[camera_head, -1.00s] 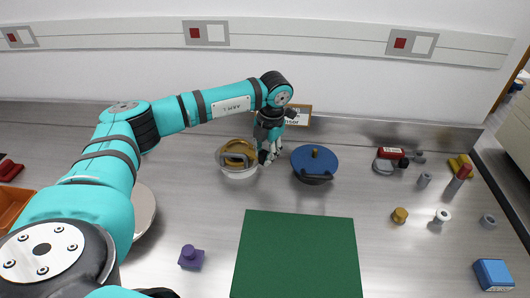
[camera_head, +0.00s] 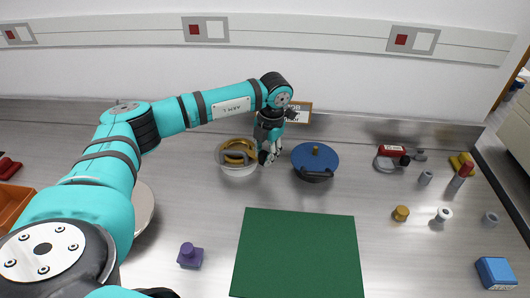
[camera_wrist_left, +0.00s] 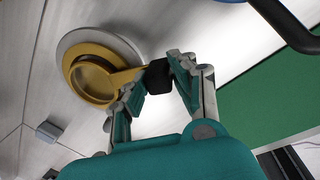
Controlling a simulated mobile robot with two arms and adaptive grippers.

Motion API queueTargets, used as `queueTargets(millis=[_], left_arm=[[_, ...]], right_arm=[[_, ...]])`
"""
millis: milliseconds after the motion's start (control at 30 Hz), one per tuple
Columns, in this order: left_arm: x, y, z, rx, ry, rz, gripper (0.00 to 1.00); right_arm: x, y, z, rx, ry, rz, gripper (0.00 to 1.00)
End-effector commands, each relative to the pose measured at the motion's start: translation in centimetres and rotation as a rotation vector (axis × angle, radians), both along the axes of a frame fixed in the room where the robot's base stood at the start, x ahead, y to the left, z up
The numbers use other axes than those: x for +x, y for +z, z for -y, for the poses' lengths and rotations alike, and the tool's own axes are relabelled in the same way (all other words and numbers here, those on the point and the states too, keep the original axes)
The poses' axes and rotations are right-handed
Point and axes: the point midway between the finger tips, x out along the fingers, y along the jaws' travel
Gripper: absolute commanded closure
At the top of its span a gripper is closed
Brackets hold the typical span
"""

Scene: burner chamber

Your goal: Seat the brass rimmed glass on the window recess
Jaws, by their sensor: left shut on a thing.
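The brass rimmed glass (camera_wrist_left: 92,80) is a round pane in a gold ring with a gold arm ending in a black grip block (camera_wrist_left: 158,77). My left gripper (camera_wrist_left: 160,82) is shut on that block; in the head view it (camera_head: 267,156) hangs just right of the glass. The glass lies over a round pale housing (camera_head: 240,172) with a gold ring on top, which I take for the window recess; its grey rim (camera_wrist_left: 68,42) shows in the wrist view. Whether the glass is flush or slightly above cannot be told. My right gripper is not in view.
A sign (camera_head: 298,112) stands behind.

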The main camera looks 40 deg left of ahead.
Motion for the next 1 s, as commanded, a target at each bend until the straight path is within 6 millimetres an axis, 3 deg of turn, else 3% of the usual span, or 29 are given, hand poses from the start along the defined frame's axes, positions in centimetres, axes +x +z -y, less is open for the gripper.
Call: queueTargets(millis=[167, 200, 400, 767, 1000], left_arm=[[0.0, -0.6, 0.0, 0.0, 0.0, 0.001, 1.0], [0.0, -0.6, 0.0, 0.0, 0.0, 0.001, 0.74], [0.0, -0.5, 0.0, 0.0, 0.0, 0.001, 0.48], [0.0, 0.0, 0.1, -0.001, 0.0, 0.002, 0.48], [0.1, 4.4, 0.7, -0.001, -0.001, 0.006, 0.48]], right_arm=[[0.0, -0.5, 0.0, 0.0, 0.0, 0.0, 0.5], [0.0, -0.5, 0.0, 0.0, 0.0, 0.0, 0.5], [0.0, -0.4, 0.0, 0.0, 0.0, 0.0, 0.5], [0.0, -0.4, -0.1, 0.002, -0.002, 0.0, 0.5], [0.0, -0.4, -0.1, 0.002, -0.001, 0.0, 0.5]])
